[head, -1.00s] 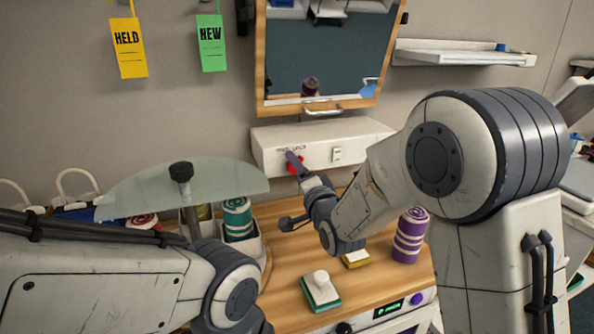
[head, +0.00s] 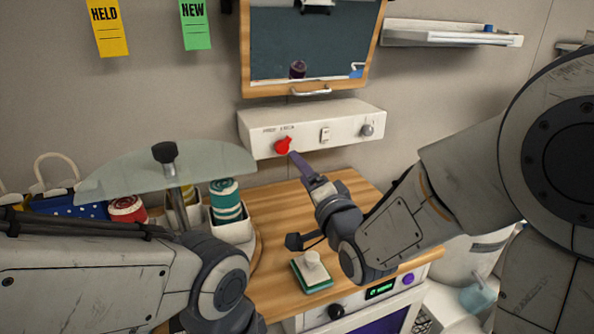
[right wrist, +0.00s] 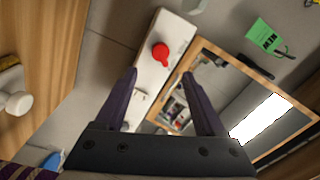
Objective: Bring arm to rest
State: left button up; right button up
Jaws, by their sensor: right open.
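My right gripper (head: 293,156) is open and empty, its purple fingers just below and right of the red knob (head: 283,145) on the white wall box (head: 310,128). In the right wrist view the gripper (right wrist: 160,76) has its two fingers apart with nothing between them, and the red knob (right wrist: 160,52) shows beyond the tips, with a gap. My right arm crosses the right side of the head view. My left arm comes in from the left; its gripper is out of view.
A wood-framed mirror (head: 247,60) hangs above the box. The wooden counter (head: 270,205) holds a green-based pad with a white knob (head: 313,270) and a teal striped roll (head: 226,200). A glass disc (head: 120,178) stands above my left arm. A shelf (head: 450,36) is at upper right.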

jog(key=shift+s, duration=0.1)
jog(key=s+a+f+n+g+h+p, duration=0.1)
jog(key=s+a+f+n+g+p, duration=0.1)
jog(key=s+f+n+g+p, duration=0.25)
jog(key=s+a+f+n+g+h+p, duration=0.1)
jog(key=s+a+n+g+p, duration=0.15)
jog(key=s+n+g, duration=0.35)
jog(key=s+d+r+n+g+h+p, duration=0.1)
jog(key=s+d+n+g+p, duration=0.1)
jog(key=s, duration=0.7)
jog(key=s+d+n+g+h+p, duration=0.1)
jog(key=s+n+g, duration=0.3)
jog(key=s, duration=0.6)
jog(key=shift+d+r+n+g+h+p, duration=0.4)
jog(key=shift+d+g+p, duration=0.25)
jog(key=shift+p, duration=0.25)
